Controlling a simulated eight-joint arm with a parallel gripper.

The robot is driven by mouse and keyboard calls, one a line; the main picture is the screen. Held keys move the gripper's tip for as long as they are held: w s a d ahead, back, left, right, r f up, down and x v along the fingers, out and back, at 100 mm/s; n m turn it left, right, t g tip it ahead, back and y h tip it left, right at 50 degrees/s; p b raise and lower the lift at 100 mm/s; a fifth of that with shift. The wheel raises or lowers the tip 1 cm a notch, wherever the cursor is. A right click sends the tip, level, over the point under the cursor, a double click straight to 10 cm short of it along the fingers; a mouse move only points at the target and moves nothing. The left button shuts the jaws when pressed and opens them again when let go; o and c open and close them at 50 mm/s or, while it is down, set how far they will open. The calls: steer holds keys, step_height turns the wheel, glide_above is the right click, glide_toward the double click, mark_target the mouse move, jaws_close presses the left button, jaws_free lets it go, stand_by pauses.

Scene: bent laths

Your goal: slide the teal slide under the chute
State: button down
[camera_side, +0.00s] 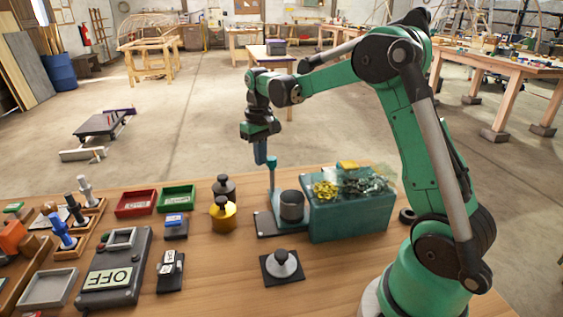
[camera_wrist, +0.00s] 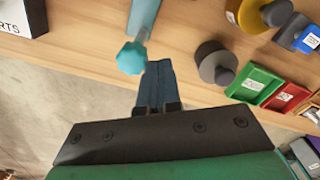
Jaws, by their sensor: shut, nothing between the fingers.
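A teal post with a knob on top (camera_side: 271,161) stands beside a grey cup (camera_side: 291,206). The cup is at the left wall of a teal box (camera_side: 350,220), by a dark flat plate (camera_side: 266,226). I cannot tell for sure which teal part is the slide or which part is the chute. My gripper (camera_side: 260,161) points down beside the knob, just left of it in the side view, its blue fingers shut and empty. In the wrist view the fingertips (camera_wrist: 158,66) are close to the teal knob (camera_wrist: 132,58); whether they touch is unclear.
Tangled shavings and yellow pieces (camera_side: 348,183) top the teal box. To the left are a yellow weight (camera_side: 222,215), a dark weight (camera_side: 223,188), and green (camera_side: 177,199) and red (camera_side: 136,203) trays. A knobbed dark plate (camera_side: 281,265) lies in front.

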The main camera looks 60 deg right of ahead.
steer(key=s+d, duration=0.5)
stand_by(1.7)
step_height(320, 180, up, 6)
steer(key=shift+w+a, duration=0.35)
steer(key=shift+a, duration=0.05)
stand_by(0.5)
